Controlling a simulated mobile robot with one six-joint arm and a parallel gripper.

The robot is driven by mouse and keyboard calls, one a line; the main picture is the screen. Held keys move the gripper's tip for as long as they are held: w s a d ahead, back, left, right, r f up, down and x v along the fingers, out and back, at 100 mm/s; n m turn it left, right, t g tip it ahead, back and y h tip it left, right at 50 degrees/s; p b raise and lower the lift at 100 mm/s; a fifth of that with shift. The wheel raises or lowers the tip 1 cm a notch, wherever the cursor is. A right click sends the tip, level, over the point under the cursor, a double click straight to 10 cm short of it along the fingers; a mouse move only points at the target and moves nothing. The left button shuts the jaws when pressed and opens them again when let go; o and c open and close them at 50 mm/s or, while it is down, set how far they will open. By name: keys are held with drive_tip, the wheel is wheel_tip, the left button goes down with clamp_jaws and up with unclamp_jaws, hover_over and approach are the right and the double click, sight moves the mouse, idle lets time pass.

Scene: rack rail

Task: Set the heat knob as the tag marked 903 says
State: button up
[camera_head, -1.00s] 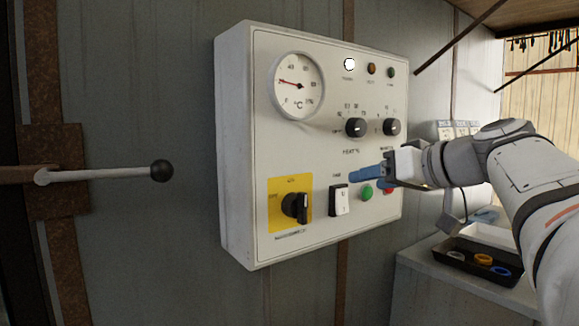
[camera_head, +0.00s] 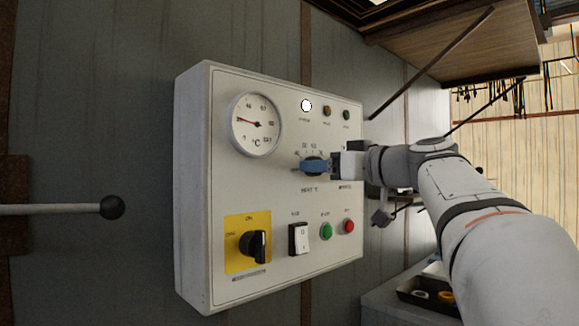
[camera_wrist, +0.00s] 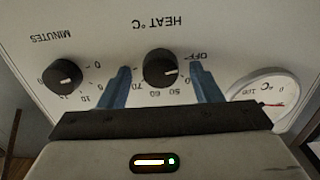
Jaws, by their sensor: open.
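The heat knob (camera_wrist: 160,68) is a black round knob under the label "HEAT °C", seen upside down in the wrist view. Its scale shows "OFF", 50 and 60 among other marks. My gripper (camera_wrist: 162,82) is open, with one blue finger on each side of the knob; I cannot tell whether they touch it. In the head view my gripper (camera_head: 314,166) covers most of the heat knob on the white panel (camera_head: 195,190). The knob's pointer setting cannot be read clearly. No tag marked 903 can be made out in the current views.
The minutes knob (camera_wrist: 62,76) is close beside the heat knob. The panel also has a gauge (camera_head: 255,123), a yellow-backed main switch (camera_head: 255,246), a rocker switch (camera_head: 298,238), and green (camera_head: 326,231) and red (camera_head: 348,227) buttons. A ball-ended lever (camera_head: 112,207) is at left.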

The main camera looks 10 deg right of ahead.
drive_tip(key=shift+w, duration=0.1)
drive_tip(key=shift+c, duration=0.4)
drive_tip(key=c, duration=0.9)
drive_tip(key=shift+m, duration=0.3)
drive_tip(key=shift+m+p, duration=3.1)
drive_tip(key=shift+m, duration=7.9)
